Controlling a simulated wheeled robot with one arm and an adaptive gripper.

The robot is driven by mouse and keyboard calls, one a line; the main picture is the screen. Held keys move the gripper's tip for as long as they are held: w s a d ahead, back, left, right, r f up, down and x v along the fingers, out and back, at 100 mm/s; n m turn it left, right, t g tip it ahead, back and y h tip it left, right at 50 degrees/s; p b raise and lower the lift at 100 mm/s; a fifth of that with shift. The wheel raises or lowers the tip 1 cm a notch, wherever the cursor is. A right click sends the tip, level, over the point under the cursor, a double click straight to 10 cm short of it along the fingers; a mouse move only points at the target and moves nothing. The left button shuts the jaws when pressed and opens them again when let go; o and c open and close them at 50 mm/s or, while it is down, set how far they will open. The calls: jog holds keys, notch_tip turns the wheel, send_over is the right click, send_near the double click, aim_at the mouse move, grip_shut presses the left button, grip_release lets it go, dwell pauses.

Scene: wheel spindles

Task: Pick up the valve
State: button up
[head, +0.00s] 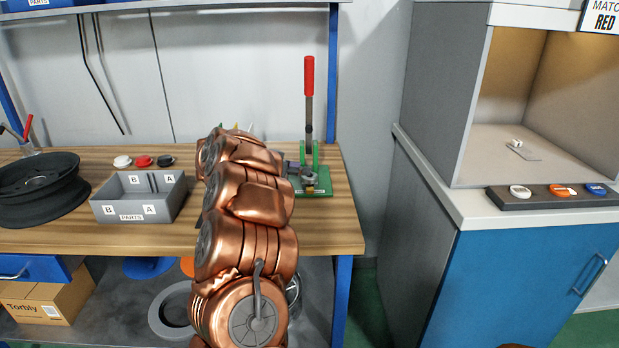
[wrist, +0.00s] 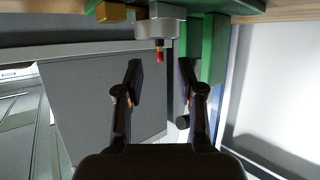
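No part is plainly recognisable as the valve. A small part with a red and yellow tip (wrist: 159,52) sticks out of a grey round piece (wrist: 160,27) on the green press in the wrist view; it may be the valve. My gripper (wrist: 161,72) is open and empty, its two dark fingers apart, with the tip just beyond and roughly between them. In the head view my copper arm hides the gripper and part of the green press (head: 317,187), which has a red-handled lever (head: 309,78).
A grey parts box (head: 140,200) with A and B labels stands on the wooden bench, a black wheel rim (head: 38,190) left of it. Black, red and white buttons (head: 144,161) are behind. A blue cabinet (head: 510,285) with a lit booth stands right, holding a small white piece (head: 517,143).

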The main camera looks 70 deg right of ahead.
jog(key=shift+x, duration=1.45)
jog(key=shift+r, duration=0.1)
grip_shut()
